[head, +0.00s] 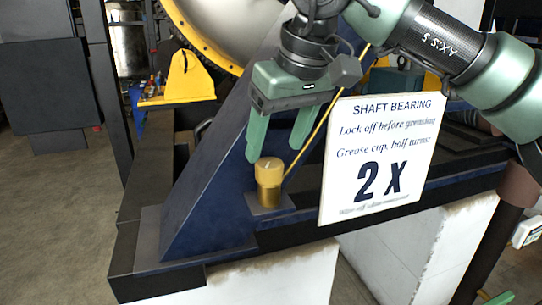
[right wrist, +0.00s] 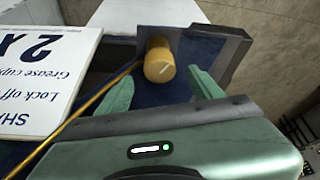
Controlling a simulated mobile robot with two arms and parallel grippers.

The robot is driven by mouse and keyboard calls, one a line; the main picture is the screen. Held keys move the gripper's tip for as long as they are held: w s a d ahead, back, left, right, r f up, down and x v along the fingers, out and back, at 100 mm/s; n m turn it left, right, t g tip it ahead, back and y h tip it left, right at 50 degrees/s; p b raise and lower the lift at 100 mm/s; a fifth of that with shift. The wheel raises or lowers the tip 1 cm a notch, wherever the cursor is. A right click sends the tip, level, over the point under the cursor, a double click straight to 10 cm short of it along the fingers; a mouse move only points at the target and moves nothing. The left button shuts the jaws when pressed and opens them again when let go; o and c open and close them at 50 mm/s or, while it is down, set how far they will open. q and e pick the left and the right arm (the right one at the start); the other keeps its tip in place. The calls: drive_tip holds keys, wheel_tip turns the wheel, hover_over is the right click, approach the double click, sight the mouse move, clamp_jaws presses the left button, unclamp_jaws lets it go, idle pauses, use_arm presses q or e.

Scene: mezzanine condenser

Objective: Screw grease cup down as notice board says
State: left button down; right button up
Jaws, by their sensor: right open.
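The grease cup (head: 269,182) is a yellow-brown cylinder with a light mark on its cap. It stands upright on a small plate on the dark blue frame. It also shows in the right wrist view (right wrist: 159,62). My right gripper (head: 275,158) is open and points down just above the cup, its green fingers apart and empty. In the right wrist view the cup lies between and beyond the fingertips. The notice board (head: 378,158) is white and reads "SHAFT BEARING", "Lock off before greasing", "Grease cup, half turns: 2 X", with a smaller line below. My left gripper is not seen.
A thin yellow pipe (head: 312,138) runs from beside the cup up behind the gripper. The slanted blue frame (head: 205,190) stands left of the cup. A yellow guard (head: 190,78) and large wheel are behind. White blocks (head: 275,278) support the frame.

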sight(267, 163)
drive_tip(key=p+x, duration=0.1)
drive_tip(key=x, duration=0.2)
drive_tip(key=shift+w+f, duration=0.2)
drive_tip(key=shift+f, duration=0.15)
drive_tip(key=shift+w+a+f, duration=0.15)
drive_tip(key=shift+f, duration=0.3)
drive_tip(key=c, duration=1.4)
drive_tip(key=m+h, duration=0.1)
drive_tip(key=m, duration=0.2)
drive_tip(key=shift+a+m+t, duration=0.15)
drive_tip(key=shift+m+t, duration=0.15)
drive_tip(key=shift+m, duration=0.1)
drive_tip(key=m+h, duration=0.2)
drive_tip(key=m, duration=0.2)
drive_tip(key=shift+a+r+m, duration=0.1)
drive_tip(key=shift+m, duration=0.2)
drive_tip(key=m+h+p, duration=0.1)
drive_tip(key=m+p, duration=0.1)
drive_tip(key=m, duration=0.2)
drive_tip(key=shift+a+h, duration=0.1)
drive_tip(key=shift+h, duration=0.3)
drive_tip(key=m+p, duration=0.1)
drive_tip(key=m, duration=0.1)
drive_tip(key=m+g+h+p, duration=0.1)
drive_tip(key=m, duration=0.2)
drive_tip(key=shift+a+g, duration=0.1)
drive_tip(key=shift+g, duration=0.2)
